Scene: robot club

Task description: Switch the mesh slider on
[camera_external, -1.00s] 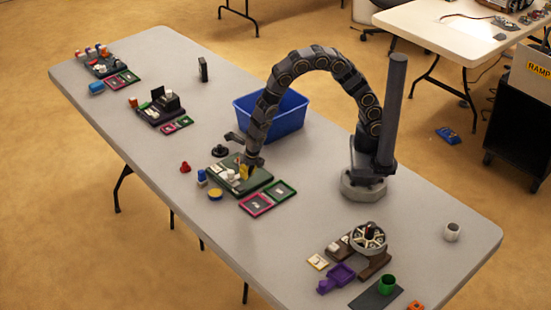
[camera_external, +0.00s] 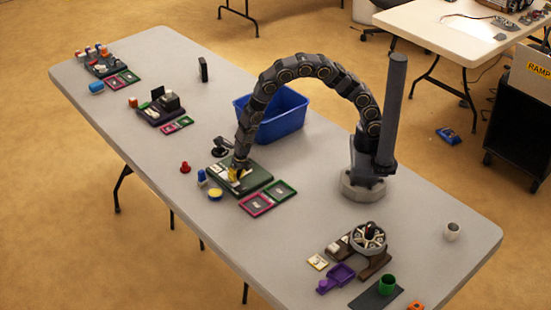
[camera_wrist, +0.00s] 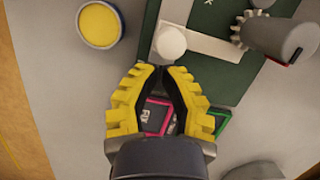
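The green board (camera_external: 262,178) with the mesh slider lies on the grey table, under my gripper (camera_external: 238,178). In the wrist view, the slider's round white knob (camera_wrist: 170,42) sits in a pale angled track (camera_wrist: 215,45) on the board (camera_wrist: 225,72). A white toothed gear (camera_wrist: 240,30) and a grey cylinder (camera_wrist: 282,38) are to its right. My gripper's yellow fingers (camera_wrist: 161,69) have their tips together, or nearly so, just below the knob in the picture. Nothing shows between the tips. Whether they touch the knob I cannot tell.
A yellow-topped round piece (camera_wrist: 100,24) stands left of the board. Magenta (camera_external: 256,204) and green (camera_external: 281,191) frames lie at its near edge. A red piece (camera_external: 185,168) is to the left. A blue bin (camera_external: 283,118) stands behind.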

